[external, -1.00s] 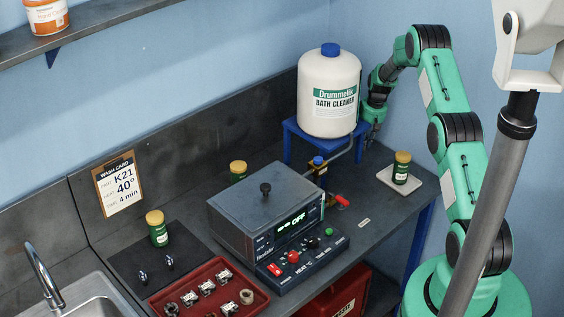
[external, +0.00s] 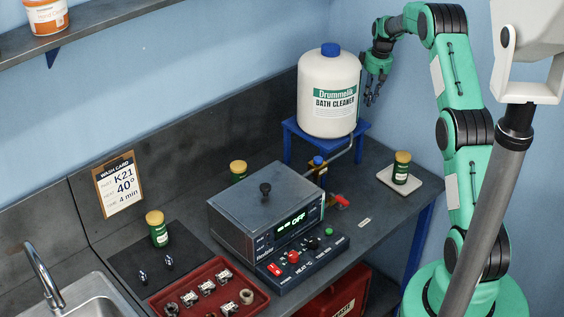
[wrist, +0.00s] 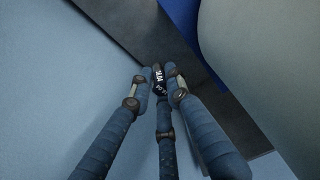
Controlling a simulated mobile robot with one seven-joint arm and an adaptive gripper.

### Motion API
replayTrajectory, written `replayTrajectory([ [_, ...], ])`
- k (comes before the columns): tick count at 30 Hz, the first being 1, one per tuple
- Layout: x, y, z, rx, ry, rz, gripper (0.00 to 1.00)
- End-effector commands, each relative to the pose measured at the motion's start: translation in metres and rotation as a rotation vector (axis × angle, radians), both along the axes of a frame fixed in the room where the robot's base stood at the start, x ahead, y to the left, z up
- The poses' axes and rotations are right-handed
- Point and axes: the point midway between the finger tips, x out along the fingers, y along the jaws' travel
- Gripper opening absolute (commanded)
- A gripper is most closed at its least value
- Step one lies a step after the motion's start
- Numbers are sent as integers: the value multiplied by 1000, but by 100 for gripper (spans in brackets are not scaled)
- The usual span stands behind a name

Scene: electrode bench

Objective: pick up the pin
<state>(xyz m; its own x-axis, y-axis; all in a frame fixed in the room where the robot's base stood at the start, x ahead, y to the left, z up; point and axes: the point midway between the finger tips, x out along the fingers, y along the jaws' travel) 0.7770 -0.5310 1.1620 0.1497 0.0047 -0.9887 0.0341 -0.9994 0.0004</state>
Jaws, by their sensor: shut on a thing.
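My gripper (external: 371,98) is raised to the right of the bath cleaner jug, above the blue stand. In the wrist view its fingers (wrist: 160,88) are shut on a small dark pin (wrist: 158,74) with white lettering at their tips. Most of the pin is hidden by the fingers. In the external view the pin is too small to make out. Two small dark upright pieces (external: 169,261) stand on the dark mat at the lower left; I cannot tell whether they are pins too.
The white jug (external: 329,102) on its blue stand (external: 352,137) is close left of my gripper. The grey bath unit (external: 265,205), red parts tray (external: 258,301), green jars (external: 157,230) and a white pad (external: 389,181) with a jar occupy the bench. The wall is close behind.

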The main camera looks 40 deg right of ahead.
Motion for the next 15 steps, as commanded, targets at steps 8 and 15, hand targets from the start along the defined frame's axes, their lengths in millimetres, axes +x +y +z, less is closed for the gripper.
replayTrajectory([
  [8, 0, 0, 49, 0, -1, 1, 0],
  [15, 0, 0, 66, 1, 0, 1, 0],
])
